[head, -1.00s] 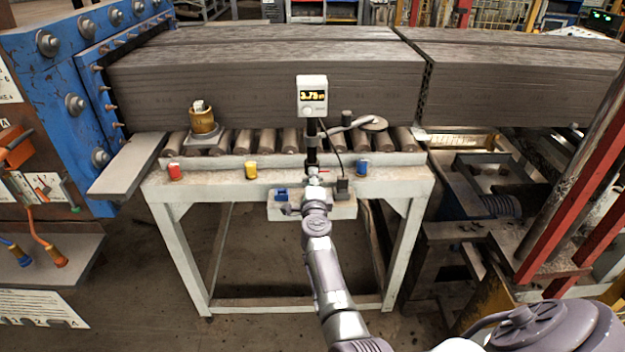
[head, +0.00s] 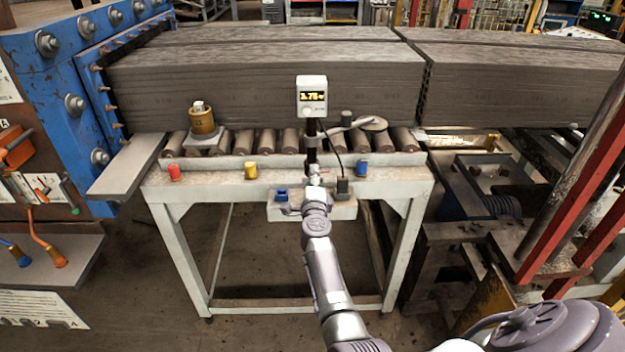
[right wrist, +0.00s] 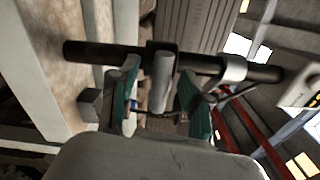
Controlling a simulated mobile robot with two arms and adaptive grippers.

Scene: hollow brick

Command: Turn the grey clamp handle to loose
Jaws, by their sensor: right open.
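The grey clamp handle (right wrist: 162,82) sticks out from a black collar on the black post (right wrist: 110,52) in the right wrist view. My right gripper (right wrist: 160,98) is open, with one teal-padded finger on each side of the handle and visible gaps between. In the head view my right gripper (head: 315,187) is at the lower part of the black post (head: 312,155), over the front of the roller table, and it largely hides the handle. My left gripper is not in view.
A white display box (head: 312,95) tops the post. A grey arm with a disc (head: 374,124) reaches right over the rollers. Red (head: 174,172), yellow (head: 251,170) and blue (head: 362,168) pieces sit on the table's front edge. A brass-coloured cylinder (head: 202,121) stands at left.

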